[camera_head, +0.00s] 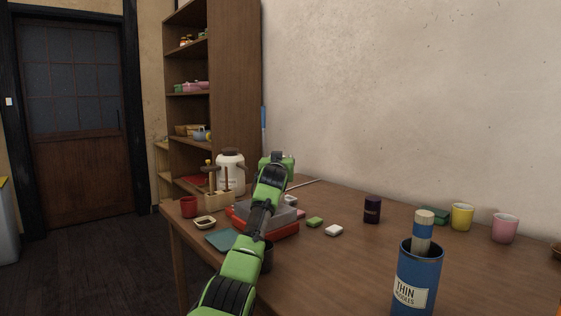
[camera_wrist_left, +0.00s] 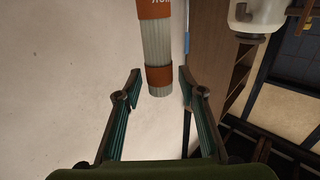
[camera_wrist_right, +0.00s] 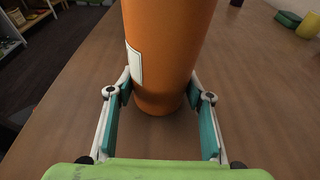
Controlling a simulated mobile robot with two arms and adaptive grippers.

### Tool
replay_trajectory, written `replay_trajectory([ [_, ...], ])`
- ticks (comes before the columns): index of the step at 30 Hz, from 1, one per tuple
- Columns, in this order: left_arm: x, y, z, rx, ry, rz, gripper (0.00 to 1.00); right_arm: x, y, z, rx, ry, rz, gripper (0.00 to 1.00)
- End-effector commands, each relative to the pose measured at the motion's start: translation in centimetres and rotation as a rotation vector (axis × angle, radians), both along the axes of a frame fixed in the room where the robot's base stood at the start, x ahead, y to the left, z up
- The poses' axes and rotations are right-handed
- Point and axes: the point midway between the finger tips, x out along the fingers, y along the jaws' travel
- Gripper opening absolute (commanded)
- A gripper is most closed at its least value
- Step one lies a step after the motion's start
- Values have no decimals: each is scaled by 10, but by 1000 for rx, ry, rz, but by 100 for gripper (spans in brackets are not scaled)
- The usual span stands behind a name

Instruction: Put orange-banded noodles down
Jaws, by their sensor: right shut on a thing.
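The orange-banded noodles (camera_wrist_left: 158,50), a pale bundle with orange bands, show in the left wrist view. My left gripper (camera_wrist_left: 160,73) is open, its fingertips on either side of the bundle's near end with slim gaps. The bundle's other end is out of frame. In the head view my left arm reaches over the table's left part; its fingers are hidden. My right gripper (camera_wrist_right: 163,88) is shut on an orange canister (camera_wrist_right: 172,45) with a white label, over the brown table. I cannot tell whether it touches the table.
A blue canister (camera_head: 417,268) labelled thin noodles stands on the table (camera_head: 345,270) with a blue-banded bundle in it. A dark jar (camera_head: 372,210), yellow cup (camera_head: 461,217) and pink cup (camera_head: 504,228) stand behind. A white pot (camera_head: 231,172) and red cup (camera_head: 188,207) stand left.

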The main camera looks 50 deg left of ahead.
Motion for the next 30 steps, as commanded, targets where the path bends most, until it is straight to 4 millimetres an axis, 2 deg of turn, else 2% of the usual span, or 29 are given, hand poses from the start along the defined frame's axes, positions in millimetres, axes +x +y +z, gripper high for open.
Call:
replay_trajectory([
  [8, -7, -7, 1, 2, -1, 0, 36, 0, 0, -1, -1, 1, 1, 35],
  [25, -50, -50, 1, 1, -1, -1, 36, 0, 0, -1, -1, 1, 1, 35],
  [26, -51, -51, 1, 0, 0, -1, 41, 0, 0, -1, -1, 1, 1, 35],
  [30, -60, -58, 1, 2, -1, 0, 41, 0, 0, -1, -1, 1, 1, 35],
])
